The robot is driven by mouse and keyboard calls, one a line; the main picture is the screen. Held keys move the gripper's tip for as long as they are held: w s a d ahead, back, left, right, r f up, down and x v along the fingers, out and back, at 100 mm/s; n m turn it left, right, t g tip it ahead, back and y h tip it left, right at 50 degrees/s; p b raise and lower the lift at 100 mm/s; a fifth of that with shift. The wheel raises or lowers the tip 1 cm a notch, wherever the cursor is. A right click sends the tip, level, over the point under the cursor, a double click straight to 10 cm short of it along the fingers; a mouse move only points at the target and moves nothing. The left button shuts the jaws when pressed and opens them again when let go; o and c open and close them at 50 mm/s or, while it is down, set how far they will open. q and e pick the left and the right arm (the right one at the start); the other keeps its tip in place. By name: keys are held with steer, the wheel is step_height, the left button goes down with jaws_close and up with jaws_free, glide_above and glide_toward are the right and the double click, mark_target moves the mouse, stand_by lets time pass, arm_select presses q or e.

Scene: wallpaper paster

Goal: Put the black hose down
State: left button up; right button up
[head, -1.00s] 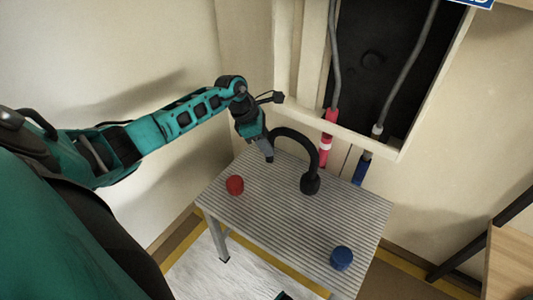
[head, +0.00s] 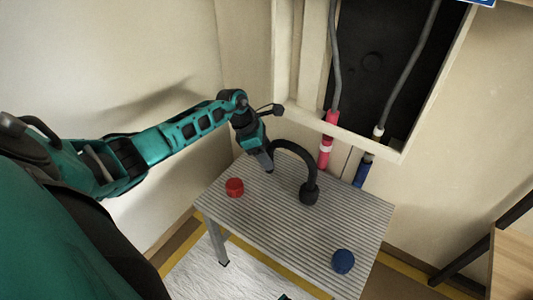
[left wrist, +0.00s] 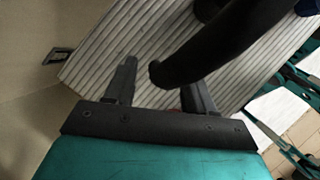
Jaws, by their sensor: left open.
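The black hose (head: 298,149) is an arched tube with a thick round end (head: 309,193) at or just over the ribbed grey table. My left gripper (head: 268,166) is at the hose's other, left end, near the table's back left part. In the left wrist view the dark hose (left wrist: 225,45) runs in from the top right, and its tip lies between the two spread fingers (left wrist: 160,86). The fingers are open, with a gap beside the tip. I cannot tell whether the hose touches a finger or fully rests on the table. My right gripper is not in view.
The ribbed table (head: 275,225) also holds a red cap (head: 235,187) at left and a blue cap (head: 343,261) at front right. Behind it, red (head: 325,152) and blue (head: 362,171) connectors hang below a wall opening. The table's middle is clear.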

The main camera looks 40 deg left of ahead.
arm_select(q)
steer(key=p+v, duration=0.3)
steer(key=v, duration=0.9)
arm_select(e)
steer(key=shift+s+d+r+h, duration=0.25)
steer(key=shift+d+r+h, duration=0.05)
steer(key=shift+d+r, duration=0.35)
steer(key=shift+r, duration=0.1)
